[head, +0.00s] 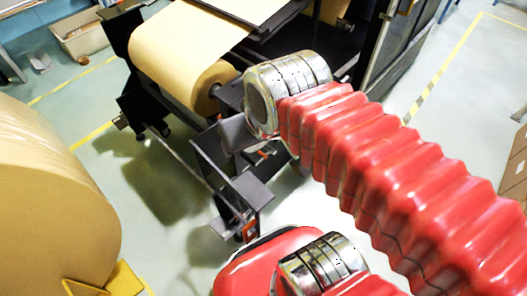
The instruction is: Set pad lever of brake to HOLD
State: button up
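A roll of kraft paper (185,50) sits in the dark machine frame at the top middle, its core end facing right. Below it is a dark bracket assembly (255,190) with a small orange part (250,231) at its lower end. I cannot tell which part is the brake's pad lever, and no HOLD mark is readable. My red arm with metal rings reaches in from the right and crosses in front of the machine. A dark grey block (236,133) beside the metal wrist ring may be part of my gripper. Its fingers cannot be made out.
A large kraft roll (50,190) stands at the left, with a yellow support (120,280) at its foot. A bin (80,38) is at the top left. Cardboard boxes (515,170) stand at the right edge. The pale floor is open at the upper right, with yellow lines.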

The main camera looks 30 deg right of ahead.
aim_at(272, 150)
jog(key=u, duration=1.35)
jog(key=k, duration=0.5)
jog(key=z, duration=0.5)
